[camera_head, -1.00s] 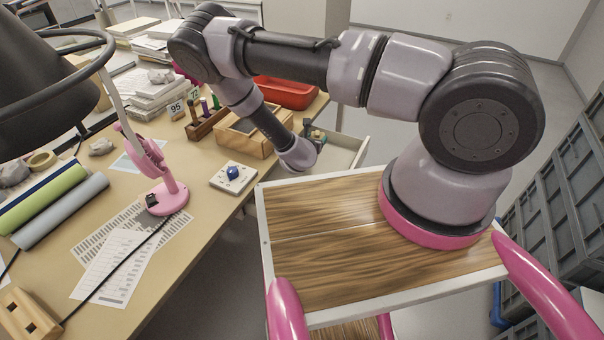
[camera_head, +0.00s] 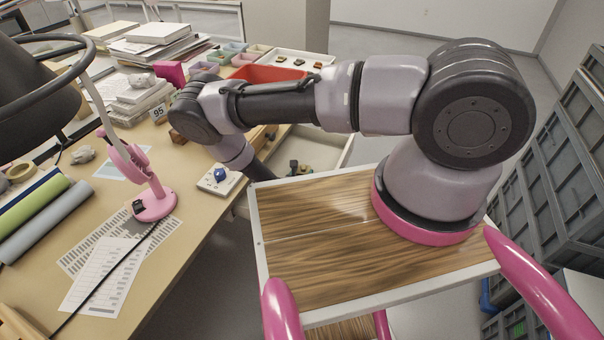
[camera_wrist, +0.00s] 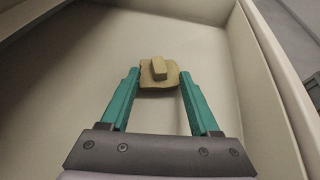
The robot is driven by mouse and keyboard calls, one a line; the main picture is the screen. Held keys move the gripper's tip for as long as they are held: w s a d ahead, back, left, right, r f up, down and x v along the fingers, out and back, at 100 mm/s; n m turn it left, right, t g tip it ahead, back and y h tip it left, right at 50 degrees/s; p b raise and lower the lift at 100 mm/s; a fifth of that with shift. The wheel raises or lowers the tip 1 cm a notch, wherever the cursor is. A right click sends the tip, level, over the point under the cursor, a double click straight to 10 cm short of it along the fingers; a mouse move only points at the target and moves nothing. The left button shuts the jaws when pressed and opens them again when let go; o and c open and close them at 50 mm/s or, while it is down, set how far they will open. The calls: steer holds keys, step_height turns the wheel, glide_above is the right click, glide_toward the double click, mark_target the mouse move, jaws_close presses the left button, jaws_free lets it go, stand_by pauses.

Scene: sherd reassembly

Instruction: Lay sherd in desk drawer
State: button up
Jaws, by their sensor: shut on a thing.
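In the wrist view my gripper (camera_wrist: 159,88) has its two green fingers on either side of a tan sherd (camera_wrist: 150,84). The sherd is a flat, rough-edged piece with a small block-like raised part on top. My gripper is shut on it. It is over or inside the pale desk drawer (camera_wrist: 60,110), close to one wall; I cannot tell whether the sherd touches the drawer floor.
The drawer's right wall (camera_wrist: 262,75) runs close beside the sherd; the floor to the left is bare. On the desk (camera_head: 190,255) stand a pink lamp (camera_head: 155,200), a white pad with a blue knob (camera_head: 220,178) and a red tray (camera_head: 265,73). Grey crates (camera_head: 560,180) stand at the right.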

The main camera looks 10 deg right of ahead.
steer(key=shift+f, duration=0.2)
steer(key=o, duration=1.4)
steer(key=shift+c, duration=0.2)
steer(key=shift+r, duration=0.1)
steer(key=v, duration=1.2)
